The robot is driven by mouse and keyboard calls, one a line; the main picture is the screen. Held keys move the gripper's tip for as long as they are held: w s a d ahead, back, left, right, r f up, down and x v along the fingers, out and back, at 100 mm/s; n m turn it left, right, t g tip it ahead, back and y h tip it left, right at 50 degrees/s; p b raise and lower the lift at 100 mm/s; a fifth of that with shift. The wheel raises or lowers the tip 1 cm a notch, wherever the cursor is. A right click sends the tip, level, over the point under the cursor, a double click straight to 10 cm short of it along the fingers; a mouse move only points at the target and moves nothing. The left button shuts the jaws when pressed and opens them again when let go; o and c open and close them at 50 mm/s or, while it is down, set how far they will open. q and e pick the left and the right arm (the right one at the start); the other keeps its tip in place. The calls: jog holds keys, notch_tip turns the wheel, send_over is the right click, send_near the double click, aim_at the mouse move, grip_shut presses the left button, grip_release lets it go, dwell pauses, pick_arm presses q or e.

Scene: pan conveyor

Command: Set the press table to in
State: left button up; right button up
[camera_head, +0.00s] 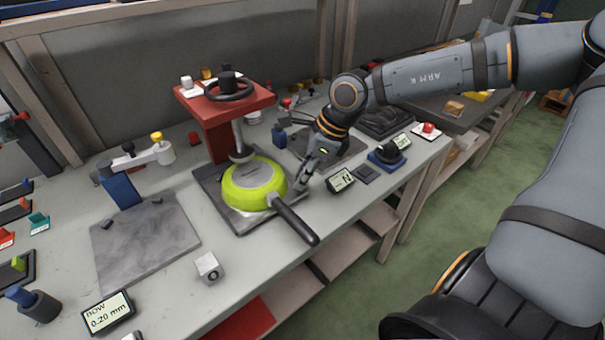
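The press has a red frame (213,128) with a black handwheel (231,88) on top and a grey vertical spindle below it. A lime-green pan (238,188) lies bottom up under the spindle, its dark handle (296,220) pointing to the front right. The pan rests on the press table, a dark flat plate (207,184) with a lighter pad showing at its front. My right gripper (304,180) points down just right of the pan, close to the plate's right edge. Whether it touches anything, and its finger gap, are unclear. My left gripper is out of view.
A grey plate (145,240) with a blue-based arm gauge (122,188) stands to the left. A display reading 0.20 mm (107,312) and a small metal cube (208,267) are in front. A small display (341,180) and a black knob (388,153) sit right of my gripper.

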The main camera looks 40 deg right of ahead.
jog(key=o, duration=0.4)
jog(key=shift+w, duration=0.1)
notch_tip(320, 180, up, 10)
jog(key=shift+r, duration=0.1)
